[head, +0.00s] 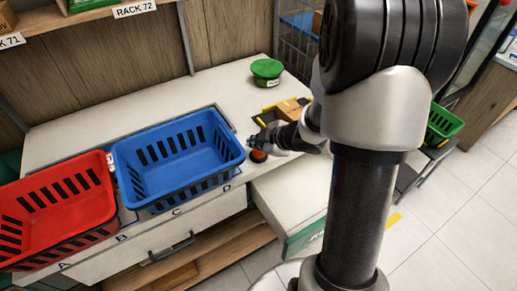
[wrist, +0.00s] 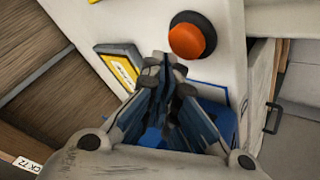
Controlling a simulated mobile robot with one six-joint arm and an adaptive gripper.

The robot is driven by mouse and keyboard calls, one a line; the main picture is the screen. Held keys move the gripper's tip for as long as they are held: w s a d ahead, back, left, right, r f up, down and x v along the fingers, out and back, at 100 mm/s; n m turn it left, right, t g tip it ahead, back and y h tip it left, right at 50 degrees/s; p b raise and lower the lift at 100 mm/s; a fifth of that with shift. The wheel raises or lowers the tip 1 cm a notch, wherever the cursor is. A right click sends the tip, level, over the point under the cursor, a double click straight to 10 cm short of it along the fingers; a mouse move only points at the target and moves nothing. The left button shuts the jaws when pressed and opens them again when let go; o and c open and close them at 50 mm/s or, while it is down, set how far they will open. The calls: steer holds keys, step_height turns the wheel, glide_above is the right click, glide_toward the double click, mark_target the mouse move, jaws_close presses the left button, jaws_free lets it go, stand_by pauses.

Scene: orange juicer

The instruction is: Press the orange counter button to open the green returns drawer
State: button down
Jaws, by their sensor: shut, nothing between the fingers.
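The orange button (head: 258,155) sits in a dark ring on the white counter, just right of the blue basket. It shows clearly in the wrist view (wrist: 190,40), above and right of my fingertips. My gripper (head: 252,141) is shut and empty, with its fingertips (wrist: 166,68) close beside the button. I cannot tell whether they touch it; in the wrist view a gap shows between them. A white-topped block with a green front (head: 302,238) juts out at the counter's front right. I cannot tell for sure whether it is the returns drawer.
A blue basket (head: 180,195) and a red basket (head: 60,230) stand on the counter's left. A green round container (head: 266,72) and a small brown box (head: 287,109) lie towards the back right. A drawer with a dark handle (head: 168,249) is in the counter front.

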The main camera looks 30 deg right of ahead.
mark_target(257, 153)
step_height(257, 153, up, 5)
steer(key=p, duration=0.5)
stand_by(1.0)
